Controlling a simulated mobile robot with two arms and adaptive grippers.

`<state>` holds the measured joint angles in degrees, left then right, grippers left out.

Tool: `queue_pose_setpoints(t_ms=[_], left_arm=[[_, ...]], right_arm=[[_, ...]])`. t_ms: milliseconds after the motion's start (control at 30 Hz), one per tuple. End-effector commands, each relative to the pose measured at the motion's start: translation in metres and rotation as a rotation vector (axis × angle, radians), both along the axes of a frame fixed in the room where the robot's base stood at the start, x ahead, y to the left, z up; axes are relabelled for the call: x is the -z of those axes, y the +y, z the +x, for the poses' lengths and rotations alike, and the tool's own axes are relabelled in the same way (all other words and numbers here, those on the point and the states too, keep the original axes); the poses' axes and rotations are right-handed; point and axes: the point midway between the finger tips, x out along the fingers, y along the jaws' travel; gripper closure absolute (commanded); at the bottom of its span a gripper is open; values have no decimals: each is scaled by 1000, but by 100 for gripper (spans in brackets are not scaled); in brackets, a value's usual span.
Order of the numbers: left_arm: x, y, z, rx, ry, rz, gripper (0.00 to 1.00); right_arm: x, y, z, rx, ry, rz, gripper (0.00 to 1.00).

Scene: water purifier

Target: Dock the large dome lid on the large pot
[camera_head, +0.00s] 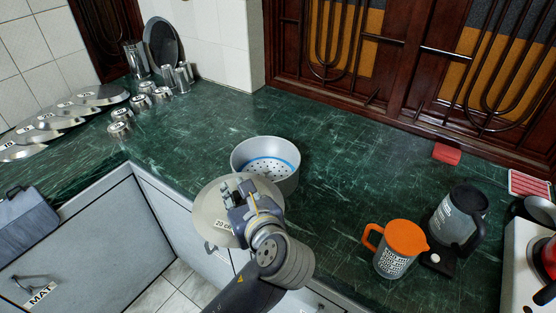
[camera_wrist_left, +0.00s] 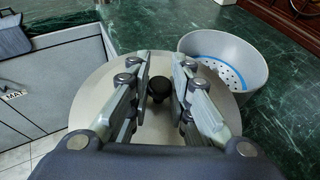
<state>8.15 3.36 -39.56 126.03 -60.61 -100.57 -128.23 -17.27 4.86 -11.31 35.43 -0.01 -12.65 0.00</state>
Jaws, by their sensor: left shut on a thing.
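The large pot (camera_head: 252,150) is a grey metal pot standing open on the green counter, with a white perforated insert and a blue ring inside. It also shows in the left wrist view (camera_wrist_left: 232,84), at the upper right. The large dome lid (camera_head: 208,212) is a pale disc with a label, in front of and to the left of the pot. My left gripper (camera_head: 240,195) is shut on the lid's black knob (camera_wrist_left: 158,88). The lid (camera_wrist_left: 92,100) is beside the pot in the wrist view and partly overlaps its near side in the head view. My right gripper is not in view.
The green marble counter (camera_head: 330,150) is clear behind and right of the pot. An orange-lidded mug (camera_head: 398,250) and a dark kettle (camera_head: 460,215) stand at the right. Several small metal cups (camera_head: 142,102) and plates (camera_head: 60,115) stand at the upper left.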

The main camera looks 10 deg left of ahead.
Motion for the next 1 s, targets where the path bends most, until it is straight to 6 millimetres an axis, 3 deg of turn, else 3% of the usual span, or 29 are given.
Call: queue_pose_setpoints(t_ms=[400, 633, 1000], left_arm=[[-28, 15, 48, 159, 7, 6, 100], [-30, 17, 69, 193, 15, 1, 100], [-23, 9, 156, 192, 15, -2, 100]], right_arm=[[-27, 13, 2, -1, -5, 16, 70], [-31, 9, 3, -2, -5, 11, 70], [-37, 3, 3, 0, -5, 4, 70]])
